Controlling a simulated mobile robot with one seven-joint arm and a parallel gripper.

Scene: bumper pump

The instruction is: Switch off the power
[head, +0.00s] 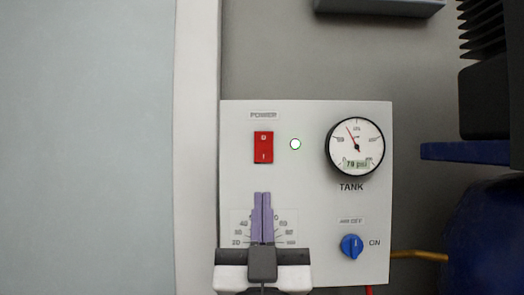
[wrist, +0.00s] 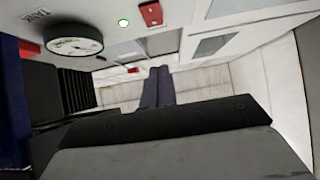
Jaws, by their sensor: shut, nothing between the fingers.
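The red power rocker switch (head: 263,147) sits under the POWER label on the white control panel (head: 300,112). It is marked 0 at the top and I at the bottom. The round indicator lamp (head: 295,144) to its right shows a bright white centre with a green rim. My gripper (head: 262,196) is shut and empty, its purple fingers pointing up below the switch, with a visible gap in the head view. It covers part of a dial scale. In the wrist view the switch (wrist: 151,14) is at the top, beyond my fingertips (wrist: 159,70).
A dark finned machine and blue tank (head: 490,235) stand at the right. The wall left of the panel is bare.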

